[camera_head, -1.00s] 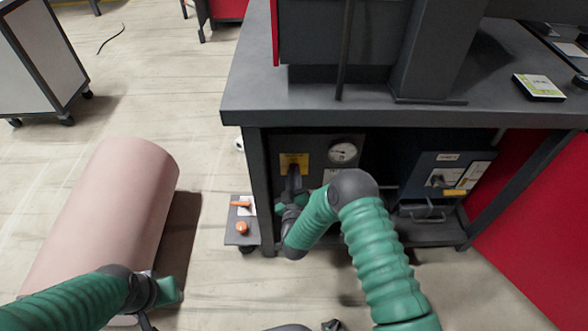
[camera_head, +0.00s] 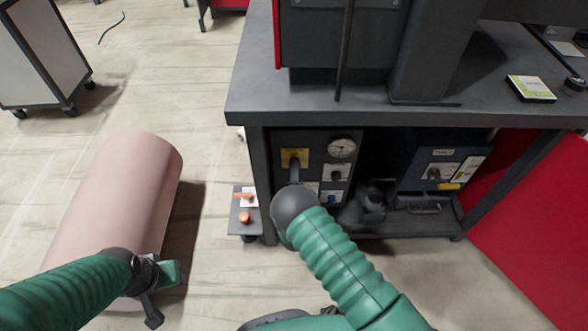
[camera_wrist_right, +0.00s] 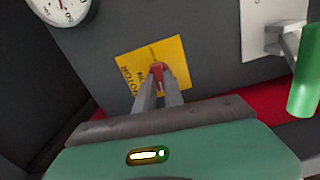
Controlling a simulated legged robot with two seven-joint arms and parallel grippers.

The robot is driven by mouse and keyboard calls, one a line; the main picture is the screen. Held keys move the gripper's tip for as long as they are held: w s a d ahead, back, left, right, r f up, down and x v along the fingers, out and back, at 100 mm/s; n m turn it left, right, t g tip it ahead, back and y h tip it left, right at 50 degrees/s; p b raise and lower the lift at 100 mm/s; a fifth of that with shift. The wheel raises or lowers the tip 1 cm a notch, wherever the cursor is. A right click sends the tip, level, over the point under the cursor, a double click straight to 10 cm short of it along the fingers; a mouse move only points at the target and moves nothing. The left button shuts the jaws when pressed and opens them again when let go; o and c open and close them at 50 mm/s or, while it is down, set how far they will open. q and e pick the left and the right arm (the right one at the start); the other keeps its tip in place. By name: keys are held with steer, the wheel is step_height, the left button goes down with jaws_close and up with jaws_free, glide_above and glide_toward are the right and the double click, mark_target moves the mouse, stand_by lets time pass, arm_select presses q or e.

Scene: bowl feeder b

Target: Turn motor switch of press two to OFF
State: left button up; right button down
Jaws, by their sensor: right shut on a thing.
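The red motor switch (camera_wrist_right: 157,69) sits on a yellow plate (camera_wrist_right: 179,47) marked MOTOR on a dark control panel, seen in the right wrist view. My right gripper (camera_wrist_right: 160,80) is shut on the switch, its two fingers around it. The plate looks tilted in this view. In the head view the yellow plate (camera_head: 291,154) is on the panel under the workbench. My right gripper (camera_head: 294,168) reaches it from below and hides the switch. My left gripper (camera_head: 160,284) is at lower left, away from the panel; its jaw opening is unclear.
A round gauge (camera_head: 342,148) is beside the plate. A blue box (camera_head: 444,172) stands right, under the workbench (camera_head: 300,106). A small side shelf (camera_head: 240,228) holds orange knobs. A pink cylinder (camera_head: 115,205) lies on the floor at left.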

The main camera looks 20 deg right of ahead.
steer(key=shift+a+f+n, duration=0.1)
steer(key=shift+f+n, duration=0.1)
steer(key=shift+n, duration=0.4)
steer(key=shift+s, duration=0.1)
steer(key=c, duration=1.6)
jaws_free()
steer(key=shift+o, duration=0.8)
